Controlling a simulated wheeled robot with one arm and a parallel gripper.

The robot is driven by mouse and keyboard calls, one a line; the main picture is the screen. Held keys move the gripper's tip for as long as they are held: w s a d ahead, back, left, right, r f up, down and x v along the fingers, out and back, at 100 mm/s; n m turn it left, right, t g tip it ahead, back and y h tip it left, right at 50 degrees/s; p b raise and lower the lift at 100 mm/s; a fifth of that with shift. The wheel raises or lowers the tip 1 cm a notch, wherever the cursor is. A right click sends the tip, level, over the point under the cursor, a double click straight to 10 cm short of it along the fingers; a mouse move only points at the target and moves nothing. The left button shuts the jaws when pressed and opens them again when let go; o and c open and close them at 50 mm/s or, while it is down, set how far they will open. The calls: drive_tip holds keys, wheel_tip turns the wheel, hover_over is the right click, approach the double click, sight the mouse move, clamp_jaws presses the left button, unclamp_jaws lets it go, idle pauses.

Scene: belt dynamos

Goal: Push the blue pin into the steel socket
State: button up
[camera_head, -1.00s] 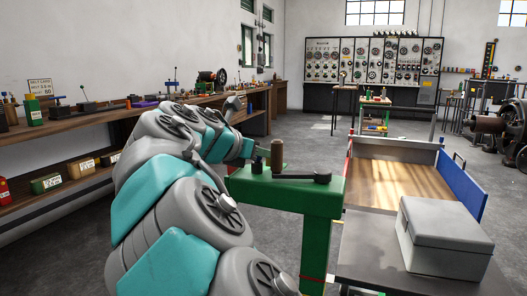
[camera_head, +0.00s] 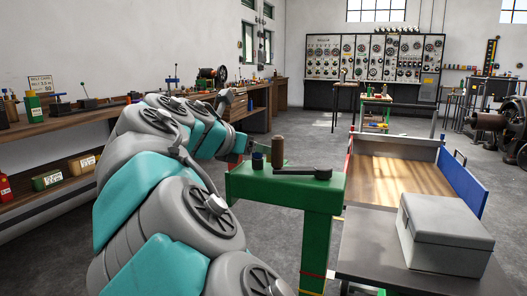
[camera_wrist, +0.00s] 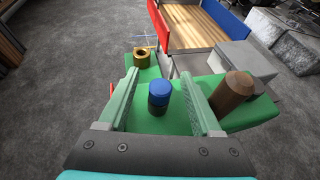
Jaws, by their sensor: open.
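The blue pin (camera_wrist: 160,90) stands upright on the green stand in the wrist view, its blue top above a dark lower part. It also shows in the head view (camera_head: 258,161). I cannot tell whether that dark part is the steel socket or the pin's own body. My gripper (camera_wrist: 160,73) is open, with its two pale green fingers on either side of the pin and visible gaps to both. A brass-coloured ring (camera_wrist: 142,56) sits farther out on the green surface. No other socket is clearly visible.
A brown cylinder (camera_wrist: 236,88) stands close to the right finger. A dark lever (camera_head: 310,174) lies on the green stand (camera_head: 322,215). A grey box (camera_head: 445,235) and a wooden tray with a blue side (camera_head: 462,186) are to the right. A workbench lines the left wall.

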drive_tip(key=v, duration=0.5)
drive_tip(key=shift+s+a, duration=0.1)
drive_tip(key=shift+s, duration=0.1)
